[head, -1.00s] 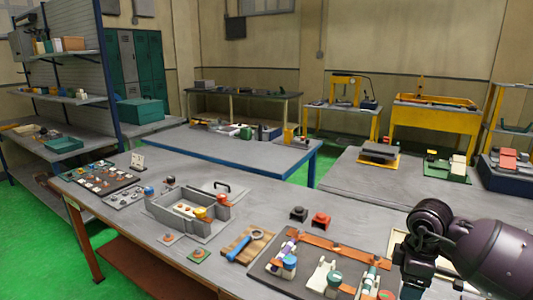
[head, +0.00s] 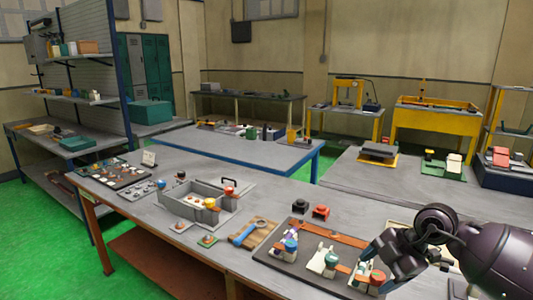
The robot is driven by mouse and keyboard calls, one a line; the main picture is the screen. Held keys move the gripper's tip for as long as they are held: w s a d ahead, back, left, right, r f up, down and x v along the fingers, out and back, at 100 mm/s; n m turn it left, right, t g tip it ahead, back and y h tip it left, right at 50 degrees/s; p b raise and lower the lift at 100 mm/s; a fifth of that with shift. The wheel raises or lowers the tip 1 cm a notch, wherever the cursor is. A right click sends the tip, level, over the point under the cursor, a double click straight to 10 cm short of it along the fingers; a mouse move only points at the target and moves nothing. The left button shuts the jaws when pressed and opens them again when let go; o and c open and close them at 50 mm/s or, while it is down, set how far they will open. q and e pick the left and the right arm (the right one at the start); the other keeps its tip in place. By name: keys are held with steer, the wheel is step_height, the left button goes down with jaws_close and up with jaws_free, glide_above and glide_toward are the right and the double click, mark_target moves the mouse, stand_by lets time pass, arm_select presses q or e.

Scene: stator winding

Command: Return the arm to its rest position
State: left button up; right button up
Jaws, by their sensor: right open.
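My right arm comes in from the right edge in the head view. Its gripper (head: 378,265) points down and left over the right end of the dark board (head: 275,254) and hides part of it. The fingers are open, and I see nothing held between them. My left gripper is not in view. On the board stand several small fixtures with blue, teal and red tops, beside a copper-coloured strip (head: 325,234).
A grey open box (head: 190,207) stands mid-table, left of a wooden board with a blue tool (head: 245,233). Other benches stand behind.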

steer(key=w+a+r+n+t+y, duration=0.2)
steer(key=a+r+n+t+y, duration=0.2)
steer(key=a+r+t+y, duration=0.45)
steer(key=s+d+f+m+t+h, duration=0.2)
steer(key=d+f+m+t+h, duration=0.25)
steer(key=f+m, duration=0.3)
steer(key=s+d+f+m+t+h, duration=0.1)
steer(key=d+f+m+t+h, duration=0.2)
steer(key=d+f+m+h, duration=0.45)
steer(key=s+f+m+g+h, duration=0.2)
steer(key=s+f+m+g, duration=0.4)
steer(key=s+f, duration=1.2)
steer(key=s+m, duration=0.3)
steer(key=m, duration=0.1)
steer(key=shift+s+f, duration=0.25)
steer(key=shift+f, duration=0.15)
steer(key=shift+h, duration=0.25)
